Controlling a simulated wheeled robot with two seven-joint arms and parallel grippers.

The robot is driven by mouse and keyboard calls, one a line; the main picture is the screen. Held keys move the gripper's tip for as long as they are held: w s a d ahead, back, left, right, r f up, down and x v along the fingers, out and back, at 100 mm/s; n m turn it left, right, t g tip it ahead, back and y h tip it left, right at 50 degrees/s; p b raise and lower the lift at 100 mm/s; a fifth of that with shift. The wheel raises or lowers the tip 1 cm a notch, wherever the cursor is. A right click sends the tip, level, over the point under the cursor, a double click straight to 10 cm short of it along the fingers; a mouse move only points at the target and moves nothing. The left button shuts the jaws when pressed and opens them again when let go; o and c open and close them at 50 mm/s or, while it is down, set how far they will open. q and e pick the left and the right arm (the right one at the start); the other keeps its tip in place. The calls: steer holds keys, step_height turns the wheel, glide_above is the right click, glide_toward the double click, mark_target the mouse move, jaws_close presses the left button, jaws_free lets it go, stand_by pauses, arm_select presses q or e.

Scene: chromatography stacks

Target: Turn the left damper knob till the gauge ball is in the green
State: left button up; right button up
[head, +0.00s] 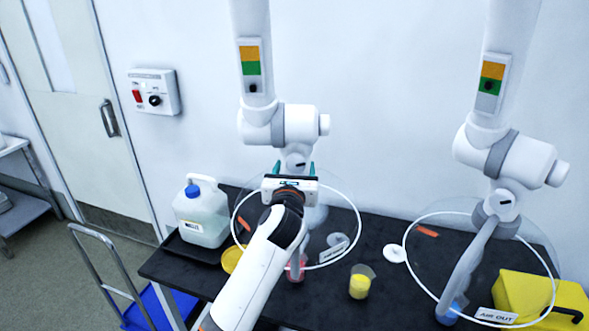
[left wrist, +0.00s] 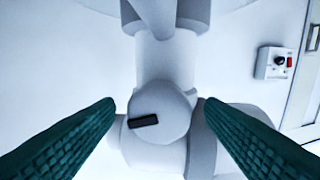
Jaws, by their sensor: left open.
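The left damper knob (left wrist: 160,112) is a round white cap with a black bar, low on the left white duct arm. In the left wrist view the bar lies nearly level, its right end slightly higher. In the head view the knob (head: 298,160) shows just beyond my left gripper (head: 294,170). That gripper is open, its teal fingers on either side of the knob, with no clear contact. The left gauge (head: 250,62) has orange above green above a pale part. Its dark ball (head: 252,88) sits in the pale part, below the green. My right gripper is out of view.
A similar right duct arm (head: 515,155) has its own gauge (head: 492,72). Clear hoods hang over the black bench (head: 385,285), which holds a white jug (head: 202,215), a yellow beaker (head: 361,282) and a yellow case (head: 535,295). A wall switch box (head: 154,90) is at left.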

arm_select(q)
steer(key=shift+c, duration=0.3)
steer(key=c, duration=0.9)
steer(key=n, duration=0.3)
steer(key=shift+f+b, duration=0.15)
steer(key=shift+b, duration=0.15)
steer(key=shift+n, duration=0.9)
arm_select(e)
steer(key=shift+s+f, duration=0.4)
steer(key=shift+f, duration=0.1)
arm_select(q)
steer(key=o, duration=1)
steer(key=shift+c, duration=0.2)
steer(key=s+a+b, duration=0.1)
steer(key=s+b, duration=0.1)
steer(key=s, duration=1)
steer(key=shift+f+b, duration=0.15)
steer(key=shift+b, duration=0.25)
arm_select(e)
step_height(320, 180, down, 2)
steer(key=shift+d+f, duration=0.1)
steer(key=shift+f, duration=0.15)
